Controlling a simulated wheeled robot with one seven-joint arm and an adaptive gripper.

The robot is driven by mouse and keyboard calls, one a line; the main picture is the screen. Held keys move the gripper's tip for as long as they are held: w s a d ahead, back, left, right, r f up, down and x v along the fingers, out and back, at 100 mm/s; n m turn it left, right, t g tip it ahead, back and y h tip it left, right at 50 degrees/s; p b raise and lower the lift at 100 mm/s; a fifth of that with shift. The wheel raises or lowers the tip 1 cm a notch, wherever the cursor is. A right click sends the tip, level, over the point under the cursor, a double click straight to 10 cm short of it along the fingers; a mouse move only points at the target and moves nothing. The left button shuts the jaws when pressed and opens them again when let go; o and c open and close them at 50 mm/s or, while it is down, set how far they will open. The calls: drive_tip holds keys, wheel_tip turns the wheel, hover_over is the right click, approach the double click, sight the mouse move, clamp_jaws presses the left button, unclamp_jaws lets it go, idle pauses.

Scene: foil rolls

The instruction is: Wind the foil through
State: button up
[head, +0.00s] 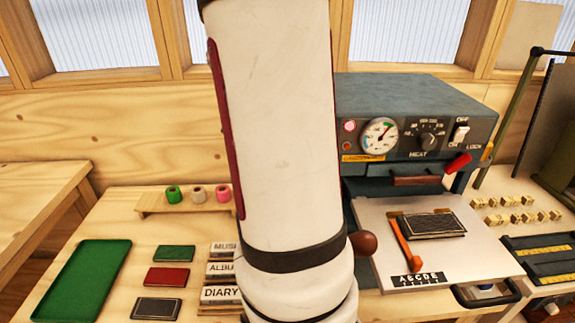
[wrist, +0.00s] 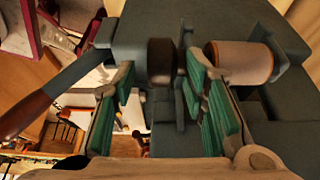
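My gripper (wrist: 158,88) shows in the wrist view with its green-padded fingers apart, so it is open. A dark round knob (wrist: 162,62) on the grey machine lies ahead, between the fingertips in the picture. I see no finger closed on it. A foil roll (wrist: 240,62), pale with a brown edge, sits on the machine just right of the knob, beyond the right finger. In the head view the grey foil press (head: 410,100) stands behind my arm, which hides my gripper. Green (head: 173,194), tan (head: 198,194) and pink (head: 223,194) rolls stand on a small wooden rack (head: 150,207).
A grey lever with a brown handle (wrist: 28,112) reaches across the left of the wrist view. The press's pale bed (head: 380,213) carries a dark book (head: 434,225) and an orange strip (head: 405,247). A green tray (head: 85,280) lies at the left.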

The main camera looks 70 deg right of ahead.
drive_tip(key=shift+x, duration=1.25)
clamp_jaws()
drive_tip(key=shift+r+t, duration=0.1)
drive_tip(key=shift+t, duration=0.2)
drive_tip(key=t+y+p, duration=0.1)
drive_tip(key=t, duration=0.2)
drive_tip(key=shift+s+d+y+p, duration=0.15)
drive_tip(key=shift+s+y+p, duration=0.05)
drive_tip(key=shift+y+p, duration=0.2)
drive_tip(key=shift+t+y, duration=0.8)
drive_tip(key=shift+t, duration=0.7)
